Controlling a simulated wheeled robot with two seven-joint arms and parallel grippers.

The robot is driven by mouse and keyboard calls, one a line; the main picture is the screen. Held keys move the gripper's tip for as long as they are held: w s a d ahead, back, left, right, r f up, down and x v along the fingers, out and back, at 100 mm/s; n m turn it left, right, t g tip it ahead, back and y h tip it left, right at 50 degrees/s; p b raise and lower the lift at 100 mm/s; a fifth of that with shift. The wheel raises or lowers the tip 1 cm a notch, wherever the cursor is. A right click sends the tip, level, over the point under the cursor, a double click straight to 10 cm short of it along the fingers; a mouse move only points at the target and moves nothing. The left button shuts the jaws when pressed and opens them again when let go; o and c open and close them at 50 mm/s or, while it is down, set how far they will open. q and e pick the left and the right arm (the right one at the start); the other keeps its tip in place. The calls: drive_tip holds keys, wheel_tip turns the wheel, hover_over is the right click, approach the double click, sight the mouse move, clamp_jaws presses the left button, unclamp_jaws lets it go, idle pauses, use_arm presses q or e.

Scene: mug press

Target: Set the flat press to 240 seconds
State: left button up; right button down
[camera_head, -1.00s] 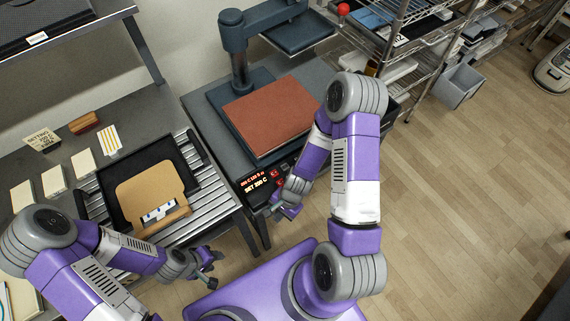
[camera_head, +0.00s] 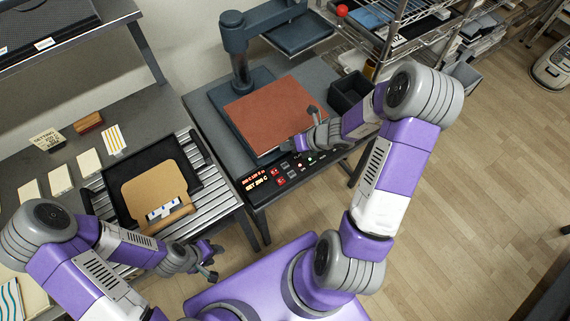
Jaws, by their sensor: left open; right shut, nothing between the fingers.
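The flat press stands at the back centre, with a reddish-brown pad (camera_head: 268,112) on its bed and its dark upper plate (camera_head: 302,36) swung aside on a post. Its front control panel (camera_head: 268,182) has a red and white display, which reads in part "SET 200 C", and several small buttons (camera_head: 297,167). My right gripper (camera_head: 301,138) is shut and empty, above the right front part of the press, close to the pad's right edge. I cannot tell whether it touches anything. My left gripper (camera_head: 212,262) is open and empty in front of the roller table, away from the press.
A black tray (camera_head: 112,203) holding a brown folded card piece (camera_head: 150,190) lies on the roller table (camera_head: 213,187). A setting card (camera_head: 47,139) stands at the left. A black bin (camera_head: 350,92) sits right of the pad. Wire shelves stand at the back right.

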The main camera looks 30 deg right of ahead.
sight(288, 165)
wheel_tip(288, 165, down, 9)
drive_tip(key=b, duration=0.8)
drive_tip(key=shift+r, duration=0.1)
idle(1.9)
drive_tip(key=shift+f+b, duration=0.45)
drive_tip(key=shift+b, duration=0.05)
drive_tip(key=shift+f+b, duration=0.45)
idle(0.3)
idle(0.4)
drive_tip(key=shift+r+p, duration=0.9)
drive_tip(key=shift+r, duration=0.1)
